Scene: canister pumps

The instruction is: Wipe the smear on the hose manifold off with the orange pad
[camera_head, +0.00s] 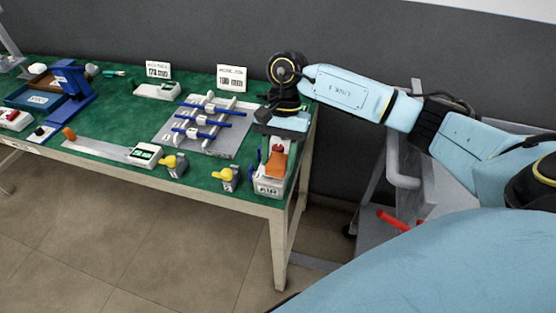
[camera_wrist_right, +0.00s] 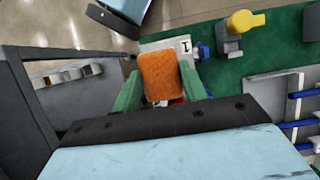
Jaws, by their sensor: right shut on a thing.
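My right gripper (camera_head: 277,150) reaches over the right front corner of the green table, fingers pointing down. It is shut on the orange pad (camera_head: 275,164). In the right wrist view the pad (camera_wrist_right: 158,75) sits between the two green fingers. Just below or behind it is a pale box (camera_head: 268,188) with a label and red and blue parts; I cannot tell whether the pad touches it. A grey plate (camera_head: 238,143) with blue tubes in white clips lies behind and to the left. I cannot tell for sure which is the hose manifold. No smear shows clearly. My left gripper is out of view.
Two yellow-topped fittings (camera_head: 228,175) stand along the front edge, left of the box. White sign cards (camera_head: 232,78) stand at the back. A blue stand (camera_head: 72,80) and trays are at the far left. A grey cart (camera_head: 425,170) stands right of the table.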

